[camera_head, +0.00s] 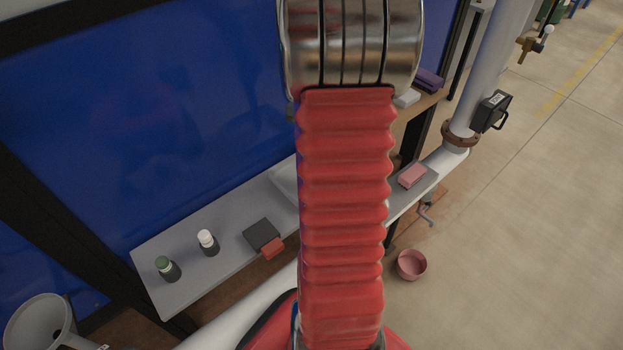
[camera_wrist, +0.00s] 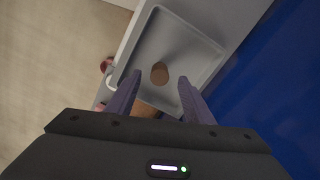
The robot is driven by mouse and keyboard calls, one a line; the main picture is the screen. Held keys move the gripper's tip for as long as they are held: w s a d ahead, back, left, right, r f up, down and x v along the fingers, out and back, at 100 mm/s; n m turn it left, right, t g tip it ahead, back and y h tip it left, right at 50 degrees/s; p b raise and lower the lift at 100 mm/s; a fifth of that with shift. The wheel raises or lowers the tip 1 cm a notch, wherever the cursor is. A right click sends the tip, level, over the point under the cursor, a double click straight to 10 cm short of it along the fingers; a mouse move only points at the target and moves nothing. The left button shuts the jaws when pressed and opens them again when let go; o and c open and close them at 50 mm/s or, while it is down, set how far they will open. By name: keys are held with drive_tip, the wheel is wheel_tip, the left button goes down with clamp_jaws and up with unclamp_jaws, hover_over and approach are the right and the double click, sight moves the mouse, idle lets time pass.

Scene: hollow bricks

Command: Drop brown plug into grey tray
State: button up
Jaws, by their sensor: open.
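In the wrist view, the brown plug (camera_wrist: 160,73) shows inside the outline of the grey tray (camera_wrist: 211,45), over its floor and clear of its walls. Whether it touches the floor is hard to tell. My gripper (camera_wrist: 160,80) is open above the tray, its two purple-grey fingers spread to either side of the plug and not seen touching it. In the head view, a pale edge of the tray (camera_head: 284,182) shows beside my red arm, which hides the rest of it, the plug and my gripper.
The grey shelf (camera_head: 205,273) holds a green-capped bottle (camera_head: 167,268), a white-capped bottle (camera_head: 208,243), a dark block (camera_head: 262,234) and a red block (camera_head: 272,248). A pink brick (camera_head: 413,175) lies to the right. A pink bowl (camera_head: 411,264) stands on the floor. A blue panel (camera_head: 150,130) rises behind.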

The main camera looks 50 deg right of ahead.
wheel_tip(320, 180, up, 14)
idle(0.8)
drive_tip(key=shift+f, duration=0.1)
idle(0.8)
drive_tip(key=s+a+r+n+t, duration=0.1)
drive_tip(key=a+n, duration=0.7)
drive_tip(key=a, duration=1)
drive_tip(key=s+a+r+n+t, duration=0.1)
drive_tip(key=a+n+t, duration=0.3)
drive_tip(key=a, duration=1.4)
drive_tip(key=n, duration=0.4)
drive_tip(key=shift+s+t, duration=0.3)
drive_tip(key=shift+s, duration=0.1)
